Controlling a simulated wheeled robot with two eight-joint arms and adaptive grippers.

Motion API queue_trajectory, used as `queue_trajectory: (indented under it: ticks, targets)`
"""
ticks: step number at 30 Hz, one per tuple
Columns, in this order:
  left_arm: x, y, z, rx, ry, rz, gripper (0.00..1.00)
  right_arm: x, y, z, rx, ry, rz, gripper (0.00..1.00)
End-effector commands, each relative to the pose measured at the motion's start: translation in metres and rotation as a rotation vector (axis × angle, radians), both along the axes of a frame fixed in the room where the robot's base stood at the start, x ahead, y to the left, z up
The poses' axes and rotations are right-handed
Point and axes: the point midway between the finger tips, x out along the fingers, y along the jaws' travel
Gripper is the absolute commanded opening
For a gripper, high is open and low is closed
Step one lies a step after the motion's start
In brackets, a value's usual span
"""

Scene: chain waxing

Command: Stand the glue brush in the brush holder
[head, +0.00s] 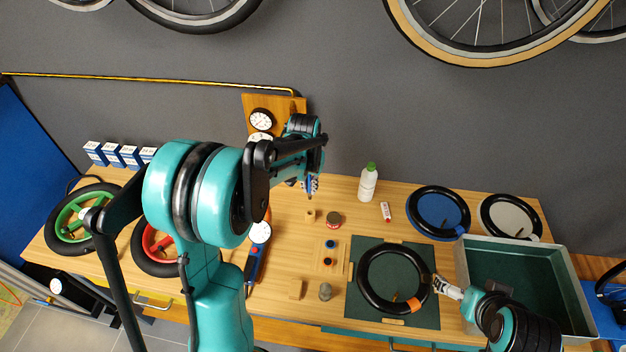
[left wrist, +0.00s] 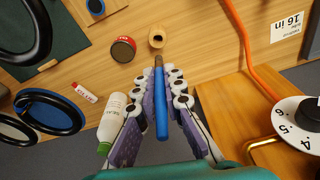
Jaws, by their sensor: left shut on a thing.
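The glue brush (left wrist: 161,115), with a blue handle and a brownish end, is held between the fingers of my left gripper (left wrist: 165,85). In the head view it shows as a small blue piece (head: 310,186) below my left gripper (head: 312,180). The brush holder, a small wooden cup with a dark hole (left wrist: 157,38), stands on the bench; it also shows in the head view (head: 310,216). The brush's brownish end points toward the holder and appears outside it. My right gripper (head: 445,288) is beside the black tyre's right edge; its jaw state is unclear.
A red tin (head: 333,220) stands right of the holder. The black tyre (head: 362,292) lies on a green mat. A grey-green tray (head: 463,262) is at right.

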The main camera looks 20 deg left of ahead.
Motion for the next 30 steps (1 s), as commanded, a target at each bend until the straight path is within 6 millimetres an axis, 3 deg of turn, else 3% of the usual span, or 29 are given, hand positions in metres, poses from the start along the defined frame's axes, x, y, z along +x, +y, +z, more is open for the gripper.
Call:
queue_trajectory:
  ticks: [30]
  targets:
    - [0.000,0.000,-0.082,0.000,0.000,0.000,0.00,0.000,0.000,-0.061,0.000,0.000,0.000,1.00]
